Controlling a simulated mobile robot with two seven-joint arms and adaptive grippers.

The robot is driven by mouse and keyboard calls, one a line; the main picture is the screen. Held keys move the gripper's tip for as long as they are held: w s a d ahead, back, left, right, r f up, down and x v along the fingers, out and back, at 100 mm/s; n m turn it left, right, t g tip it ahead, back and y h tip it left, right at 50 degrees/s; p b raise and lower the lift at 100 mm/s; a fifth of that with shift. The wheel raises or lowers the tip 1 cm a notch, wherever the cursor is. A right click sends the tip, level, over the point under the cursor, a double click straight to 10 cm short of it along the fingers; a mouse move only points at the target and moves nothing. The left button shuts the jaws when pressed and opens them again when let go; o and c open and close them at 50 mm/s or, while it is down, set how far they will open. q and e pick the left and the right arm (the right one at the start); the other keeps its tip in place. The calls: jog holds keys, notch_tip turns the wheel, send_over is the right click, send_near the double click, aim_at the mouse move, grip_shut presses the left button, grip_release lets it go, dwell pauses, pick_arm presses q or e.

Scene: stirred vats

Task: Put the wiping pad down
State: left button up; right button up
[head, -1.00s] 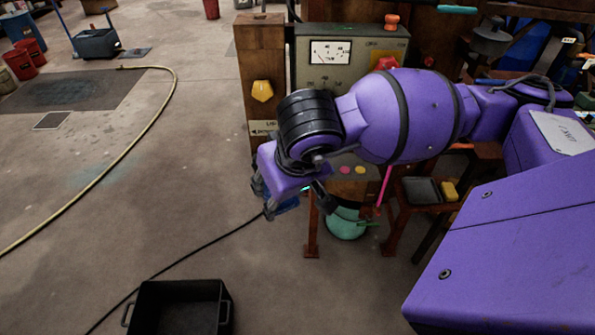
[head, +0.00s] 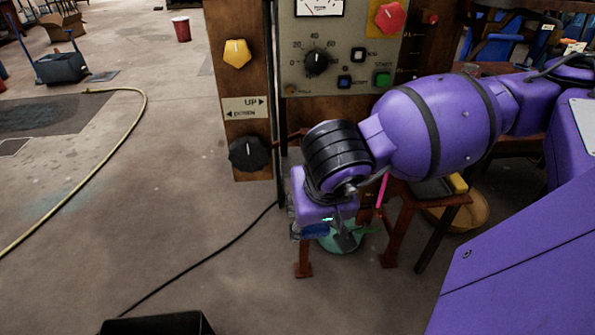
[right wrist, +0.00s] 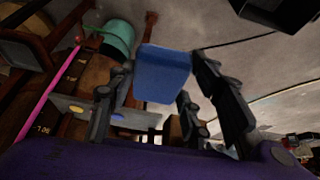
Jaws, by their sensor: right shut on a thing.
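The wiping pad is a blue block (right wrist: 163,75) held between the dark fingers of my right gripper (right wrist: 165,72) in the right wrist view. In the head view my right gripper (head: 328,232) hangs below the purple wrist, in front of the control panel's stand. Only a small bluish part shows there, and most of the pad is hidden by my wrist. The gripper is above the floor, and the pad touches no surface that I can make out. My left gripper is not in view.
The control panel (head: 331,95) with knobs and buttons stands just behind my right arm. A low wooden stand (head: 388,245) and a green pot (head: 345,243) are close to the gripper. A black bin (head: 158,325) sits at the bottom edge. A yellow hose (head: 139,125) crosses open floor at left.

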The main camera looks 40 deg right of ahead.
jog(key=shift+w+d, duration=0.15)
jog(key=shift+w, duration=0.1)
jog(key=w+d, duration=0.2)
jog(key=w, duration=0.3)
jog(key=w+d, duration=0.3)
jog(key=w, duration=0.2)
jog(key=w+d, duration=0.3)
jog(key=w, duration=0.2)
jog(key=shift+w+d+f, duration=0.1)
jog(key=shift+w+d, duration=0.05)
jog(key=shift+d, duration=0.1)
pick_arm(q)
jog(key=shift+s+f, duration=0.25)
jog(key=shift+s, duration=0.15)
pick_arm(e)
jog(key=shift+f, duration=0.25)
jog(key=o, duration=0.9)
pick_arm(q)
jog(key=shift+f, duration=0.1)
pick_arm(e)
jog(key=shift+o, duration=0.2)
